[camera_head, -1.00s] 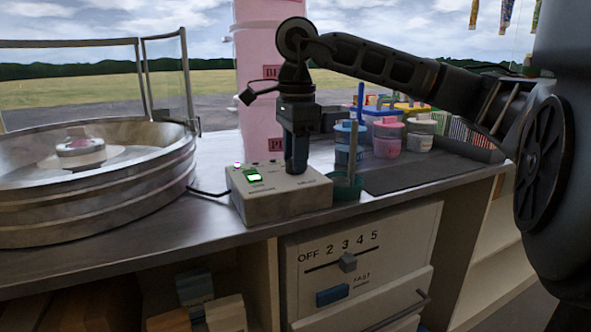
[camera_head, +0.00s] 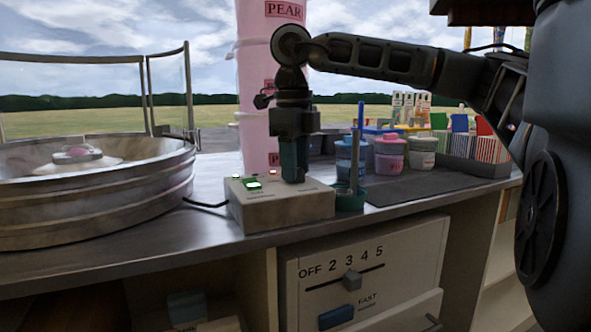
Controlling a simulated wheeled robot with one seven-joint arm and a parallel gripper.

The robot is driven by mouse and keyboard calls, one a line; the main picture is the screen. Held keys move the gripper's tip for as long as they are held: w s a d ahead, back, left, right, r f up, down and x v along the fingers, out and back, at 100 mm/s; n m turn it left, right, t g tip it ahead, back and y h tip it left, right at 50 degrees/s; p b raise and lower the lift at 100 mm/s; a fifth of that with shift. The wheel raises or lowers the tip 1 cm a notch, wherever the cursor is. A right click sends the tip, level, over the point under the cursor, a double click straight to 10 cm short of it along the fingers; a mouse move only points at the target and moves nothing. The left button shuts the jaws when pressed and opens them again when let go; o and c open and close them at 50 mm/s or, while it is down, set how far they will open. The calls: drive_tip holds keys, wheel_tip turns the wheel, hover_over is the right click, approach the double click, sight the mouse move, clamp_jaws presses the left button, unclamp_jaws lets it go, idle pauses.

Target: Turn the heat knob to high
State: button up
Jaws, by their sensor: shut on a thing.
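A beige control box (camera_head: 285,207) stands on the metal counter, with a lit green rocker switch (camera_head: 252,185) and small lights on its top. My gripper (camera_head: 293,179) points straight down onto the right part of the box top. It is shut at the heat knob's place; the knob itself is hidden by the fingers, and its pointer and markings cannot be read. A small red light (camera_head: 272,172) glows on the box top, left of my gripper.
A round metal pan with a spinner head (camera_head: 83,154) and glass guard stands left. A green cup (camera_head: 350,197) with sticks is close right. Jars and cartons stand farther right. A drawer front (camera_head: 372,262) with a slider is below.

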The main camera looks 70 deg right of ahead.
drive_tip(key=shift+m, duration=0.9)
drive_tip(key=o, duration=1)
drive_tip(key=shift+o, duration=0.2)
wheel_tip(320, 180, up, 8)
drive_tip(key=shift+w+a+f+p, duration=0.1)
drive_tip(key=shift+a+p, duration=0.05)
drive_tip(key=shift+p, duration=0.75)
